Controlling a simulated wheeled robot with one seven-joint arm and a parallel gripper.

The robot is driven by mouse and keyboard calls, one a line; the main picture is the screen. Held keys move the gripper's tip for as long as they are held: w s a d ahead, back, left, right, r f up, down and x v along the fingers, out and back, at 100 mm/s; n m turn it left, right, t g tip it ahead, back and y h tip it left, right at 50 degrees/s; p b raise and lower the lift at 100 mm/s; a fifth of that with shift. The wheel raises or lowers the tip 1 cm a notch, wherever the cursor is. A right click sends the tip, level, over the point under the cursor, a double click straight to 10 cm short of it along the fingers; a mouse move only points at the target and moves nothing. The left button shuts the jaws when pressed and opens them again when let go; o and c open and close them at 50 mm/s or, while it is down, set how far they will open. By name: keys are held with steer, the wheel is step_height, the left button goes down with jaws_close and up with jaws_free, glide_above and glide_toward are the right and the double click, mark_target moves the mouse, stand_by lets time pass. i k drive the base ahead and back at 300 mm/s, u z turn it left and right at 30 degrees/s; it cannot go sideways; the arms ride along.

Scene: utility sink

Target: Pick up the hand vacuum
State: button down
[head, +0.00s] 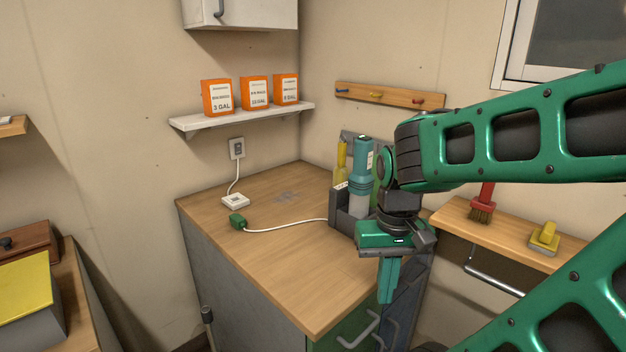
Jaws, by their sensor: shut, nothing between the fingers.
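A teal and grey upright device (360,172), which looks like the hand vacuum, stands in a dark grey holder (345,208) at the back right of the wooden counter. My arm covers the right side of this group. My gripper (386,298) points down, with its fingers together and empty. In the picture it is in front of and below the device, near the counter's right edge, and apart from it.
A yellow bottle (342,158) stands beside the device. A white cord (285,229) runs from the holder to a green plug (238,221) near a white block (235,202). The front of the counter (290,275) is clear. A side shelf holds a red brush (482,205) and a yellow-topped item (544,236).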

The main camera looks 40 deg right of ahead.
mark_target(361, 182)
steer(key=z, duration=0.95)
